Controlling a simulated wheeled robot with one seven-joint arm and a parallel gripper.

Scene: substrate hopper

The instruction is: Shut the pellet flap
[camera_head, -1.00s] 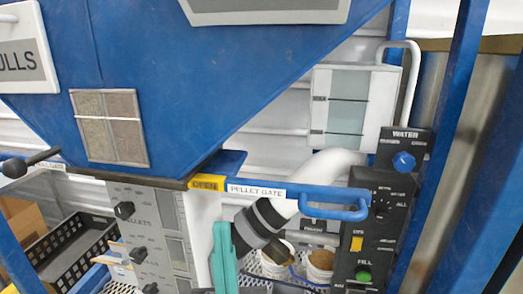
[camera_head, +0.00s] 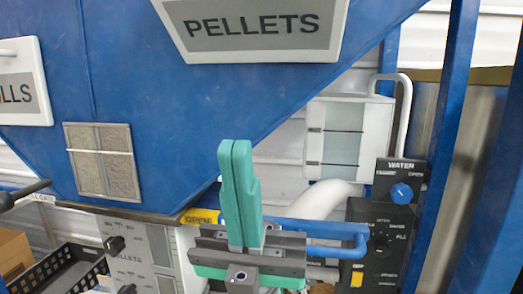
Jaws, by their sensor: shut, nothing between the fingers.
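The blue pellet gate handle (camera_head: 325,230) runs sideways below the hopper and ends in a loop at the right. A yellow "OPEN" label (camera_head: 199,217) shows at its left; the "PELLET GATE" label beside it is hidden behind my gripper. My gripper (camera_head: 238,150) has teal fingers pressed together, pointing up, with nothing between them. It stands in front of the left part of the handle in the picture; I cannot tell whether it touches it. The blue hopper (camera_head: 240,105) carries a "PELLETS" sign (camera_head: 252,27).
A black control panel (camera_head: 383,235) with a blue water knob (camera_head: 401,193) stands right of the handle. A white pipe (camera_head: 322,200) passes behind the handle. A blue post (camera_head: 448,130) rises at right. Another black-knobbed lever (camera_head: 8,201) is at far left.

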